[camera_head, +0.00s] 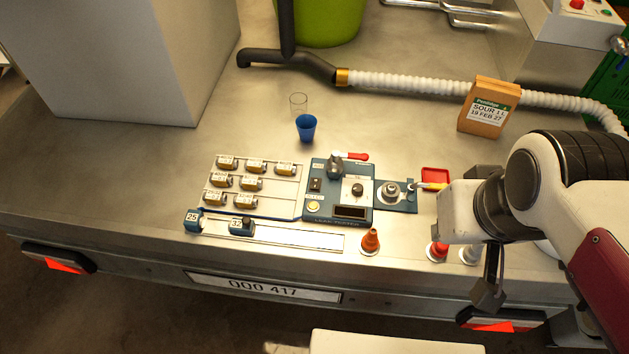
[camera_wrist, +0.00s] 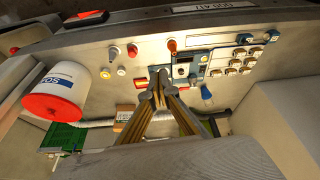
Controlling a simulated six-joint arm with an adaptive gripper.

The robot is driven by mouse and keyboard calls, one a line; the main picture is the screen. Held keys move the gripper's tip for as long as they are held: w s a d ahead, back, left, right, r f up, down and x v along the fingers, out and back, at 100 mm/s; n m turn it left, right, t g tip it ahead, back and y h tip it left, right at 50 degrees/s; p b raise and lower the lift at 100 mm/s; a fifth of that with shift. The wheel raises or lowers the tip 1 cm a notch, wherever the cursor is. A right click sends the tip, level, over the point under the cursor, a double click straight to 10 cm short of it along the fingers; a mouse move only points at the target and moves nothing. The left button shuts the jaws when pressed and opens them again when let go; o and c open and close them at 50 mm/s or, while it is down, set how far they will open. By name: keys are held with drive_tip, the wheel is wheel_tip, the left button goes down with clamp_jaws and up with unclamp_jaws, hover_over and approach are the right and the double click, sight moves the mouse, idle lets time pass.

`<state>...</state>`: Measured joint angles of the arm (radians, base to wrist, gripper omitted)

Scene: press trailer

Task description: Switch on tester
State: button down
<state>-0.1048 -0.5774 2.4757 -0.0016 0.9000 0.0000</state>
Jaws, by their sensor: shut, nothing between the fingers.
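The blue leak tester (camera_head: 337,212) lies in the middle of the bench in the head view. I cannot tell the switch position. The tester also shows in the wrist view (camera_wrist: 182,71), just right of my fingertips. My gripper (camera_wrist: 159,78) is shut and empty, its tips appearing beside the tester; their height is unclear. In the head view my arm stands right of the tester, and I cannot make out the fingertips.
A red-handled valve (camera_head: 352,156) tops the tester. Several brass parts (camera_head: 251,183) sit left. An orange cone (camera_head: 370,241) stands in front; a blue cup (camera_head: 306,128) stands behind.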

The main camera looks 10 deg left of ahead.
drive_tip(key=shift+w+a+f+n+g, duration=0.5)
drive_tip(key=shift+w+a+f+g, duration=0.2)
drive_tip(key=shift+w+a+f, duration=0.5)
drive_tip(key=m, duration=0.2)
hover_over(315, 187)
drive_tip(key=s, duration=0.3)
drive_tip(key=s+x, duration=0.3)
drive_tip(key=x, duration=1.1)
drive_tip(key=shift+w+d+f, duration=0.2)
drive_tip(key=shift+f, duration=0.5)
drive_tip(key=shift+f, duration=0.1)
drive_tip(key=x, duration=0.8)
drive_tip(key=s+x, duration=0.1)
drive_tip(key=x, duration=0.3)
drive_tip(key=shift+w+d+f, duration=0.1)
drive_tip(key=shift+d+f, duration=0.15)
drive_tip(key=shift+f, duration=0.7)
